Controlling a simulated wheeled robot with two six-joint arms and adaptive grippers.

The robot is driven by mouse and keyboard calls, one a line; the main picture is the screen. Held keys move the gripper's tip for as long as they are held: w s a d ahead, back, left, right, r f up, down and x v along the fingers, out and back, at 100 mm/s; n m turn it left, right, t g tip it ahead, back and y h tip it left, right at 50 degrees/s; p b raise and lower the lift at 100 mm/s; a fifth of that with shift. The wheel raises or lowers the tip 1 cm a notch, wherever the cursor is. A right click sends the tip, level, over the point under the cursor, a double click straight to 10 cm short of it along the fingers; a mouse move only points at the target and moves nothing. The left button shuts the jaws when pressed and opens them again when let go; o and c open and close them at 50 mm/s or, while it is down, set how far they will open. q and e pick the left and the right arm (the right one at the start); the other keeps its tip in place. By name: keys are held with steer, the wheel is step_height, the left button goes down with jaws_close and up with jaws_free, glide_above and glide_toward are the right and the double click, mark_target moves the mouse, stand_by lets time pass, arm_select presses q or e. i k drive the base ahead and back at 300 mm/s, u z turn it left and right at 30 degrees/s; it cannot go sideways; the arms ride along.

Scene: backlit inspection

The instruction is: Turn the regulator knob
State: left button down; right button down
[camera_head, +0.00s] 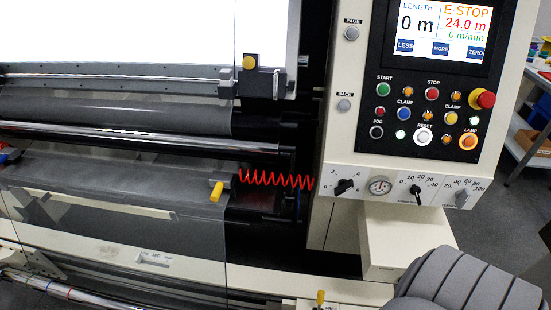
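A row of dials sits on the cream lower panel of the machine. At its left is a black knob (344,186) with a number scale above it. Next to it is a round pressure gauge (380,185). The small labels are too small to tell which one is the regulator knob. Nothing touches any of these knobs. A grey segmented shape, which may be part of my arm, fills the lower right corner. No gripper fingers show.
Above the dials is a black button panel with a display (440,32) reading E-STOP and a red emergency button (482,98). A red coiled hose (276,179) and rollers are at the left. A cream box (405,240) juts out below the dials.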

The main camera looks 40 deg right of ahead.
mark_target(344, 185)
steer(key=u, duration=0.4)
steer(key=k, duration=0.95)
steer(key=z, duration=1.9)
steer(key=i, duration=0.45)
steer(key=z, duration=0.05)
